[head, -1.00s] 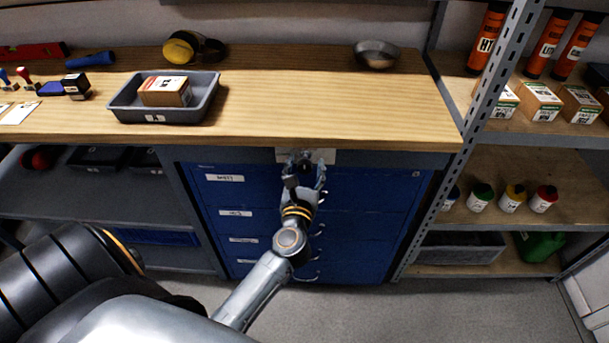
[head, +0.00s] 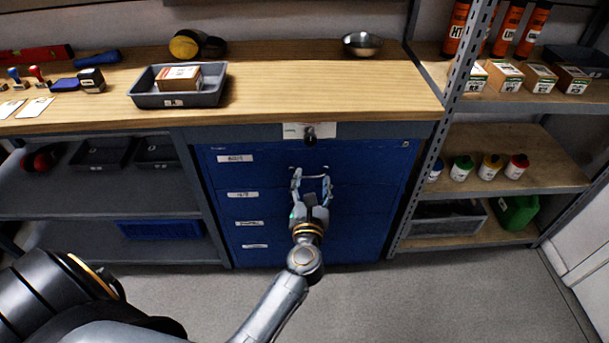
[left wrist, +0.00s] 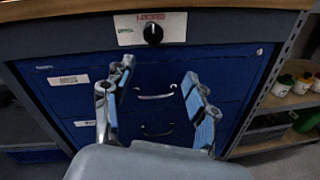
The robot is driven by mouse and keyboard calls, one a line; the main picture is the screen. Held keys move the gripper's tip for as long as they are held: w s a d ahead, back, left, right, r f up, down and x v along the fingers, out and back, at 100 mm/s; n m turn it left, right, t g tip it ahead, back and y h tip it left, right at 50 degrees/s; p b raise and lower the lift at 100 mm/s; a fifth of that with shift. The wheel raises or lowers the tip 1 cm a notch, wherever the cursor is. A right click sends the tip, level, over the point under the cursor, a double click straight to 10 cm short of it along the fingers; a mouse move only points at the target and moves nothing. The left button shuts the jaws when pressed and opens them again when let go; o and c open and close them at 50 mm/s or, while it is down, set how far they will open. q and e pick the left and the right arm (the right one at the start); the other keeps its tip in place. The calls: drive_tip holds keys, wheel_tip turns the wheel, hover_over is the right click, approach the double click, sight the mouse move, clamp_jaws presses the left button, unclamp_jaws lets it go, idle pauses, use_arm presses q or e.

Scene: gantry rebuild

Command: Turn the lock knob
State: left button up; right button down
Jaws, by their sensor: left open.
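The lock knob (head: 309,135) is small and black, on a white plate (head: 294,131) under the bench top, above the blue drawer cabinet (head: 360,165). In the left wrist view the knob (left wrist: 153,33) stands upright, its pale mark towards the red word LOCKED; a small green label lies to its left. My left gripper (head: 312,178) is open and empty, below the knob and apart from it, in front of the upper drawers. In the left wrist view both fingers (left wrist: 158,78) are spread, with a drawer handle showing between them. My right gripper is not seen.
The wooden bench top (head: 330,95) overhangs the cabinet and carries a grey tray (head: 178,98) with a box. A metal shelf post (head: 440,130) stands to the right. Drawer handles lie behind the gripper. The floor in front is clear.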

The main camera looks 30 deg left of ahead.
use_arm(q)
drive_tip(key=s+d+f+m+g+h, duration=0.1)
drive_tip(key=s+d+f+m+h, duration=0.2)
drive_tip(key=f+m, duration=0.7)
drive_tip(key=s+d+f+m+g+h+p, duration=0.1)
drive_tip(key=s+d+f+m+h, duration=0.3)
drive_tip(key=f+m, duration=0.6)
wheel_tip(320, 180, down, 5)
drive_tip(key=shift+s+d+g, duration=0.25)
drive_tip(key=shift+d+g, duration=0.25)
drive_tip(key=shift+g, duration=0.1)
